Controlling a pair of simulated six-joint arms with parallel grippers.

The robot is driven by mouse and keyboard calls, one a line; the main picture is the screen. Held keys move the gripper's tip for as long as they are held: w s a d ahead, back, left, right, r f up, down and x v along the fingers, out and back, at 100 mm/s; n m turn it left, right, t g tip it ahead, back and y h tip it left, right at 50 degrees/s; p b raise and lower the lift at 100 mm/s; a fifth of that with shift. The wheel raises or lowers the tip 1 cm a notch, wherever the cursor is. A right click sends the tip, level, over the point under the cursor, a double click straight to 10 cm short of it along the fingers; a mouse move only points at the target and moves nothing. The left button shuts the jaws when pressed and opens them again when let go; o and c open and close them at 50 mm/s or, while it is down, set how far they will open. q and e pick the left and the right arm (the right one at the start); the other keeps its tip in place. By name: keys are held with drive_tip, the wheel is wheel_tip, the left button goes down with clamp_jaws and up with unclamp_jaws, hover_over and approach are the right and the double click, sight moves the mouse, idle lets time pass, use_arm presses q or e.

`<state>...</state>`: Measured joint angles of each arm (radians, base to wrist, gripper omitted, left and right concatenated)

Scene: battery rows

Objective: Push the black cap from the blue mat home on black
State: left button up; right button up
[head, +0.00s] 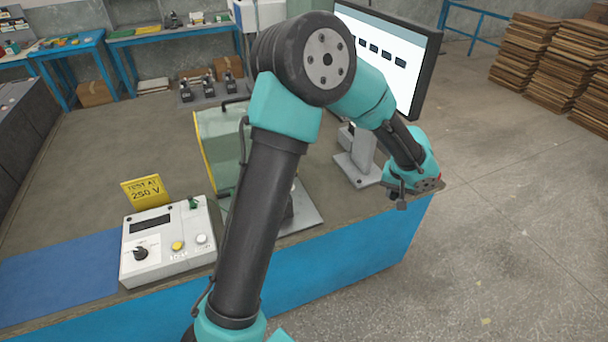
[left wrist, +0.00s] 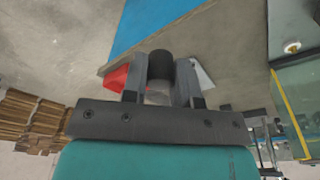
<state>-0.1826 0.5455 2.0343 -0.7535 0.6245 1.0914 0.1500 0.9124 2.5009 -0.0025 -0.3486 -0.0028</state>
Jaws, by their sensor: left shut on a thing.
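My left gripper (left wrist: 160,90) is shut on a black cylinder (left wrist: 161,65), which looks like the black cap, held between its two grey fingers in the left wrist view. In the head view the left gripper (head: 403,198) is small, at the right end of the bench by its front edge; the cap cannot be made out there. The blue mat (head: 60,275) lies at the left front of the bench and its visible part is bare. No black socket can be made out; my arm covers the bench middle. My right gripper is not in view.
A white test box (head: 165,255) with knobs and a yellow 250 V card (head: 146,190) stands beside the mat. A clear yellow-edged guard (head: 218,150) is partly behind my arm. A monitor (head: 395,50) stands behind my wrist. Floor lies open right of the bench.

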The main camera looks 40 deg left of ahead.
use_arm(q)
drive_tip(key=shift+d, duration=0.1)
drive_tip(key=s+a+n, duration=0.2)
drive_tip(key=s+a, duration=0.3)
drive_tip(key=a, duration=0.5)
drive_tip(key=s+a+f+n, duration=0.1)
drive_tip(key=s+a, duration=0.4)
drive_tip(key=a, duration=0.5)
drive_tip(key=s+a+n, duration=0.4)
drive_tip(key=s+a, duration=0.1)
drive_tip(key=a, duration=0.5)
drive_tip(key=shift+f+g+y, duration=0.35)
drive_tip(key=shift+g+y, duration=0.05)
drive_tip(key=shift+f, duration=0.2)
drive_tip(key=shift+w+f, duration=0.1)
drive_tip(key=shift+f, duration=1.95)
drive_tip(key=shift+d+f, duration=0.1)
drive_tip(key=shift+f, duration=1.35)
idle(0.4)
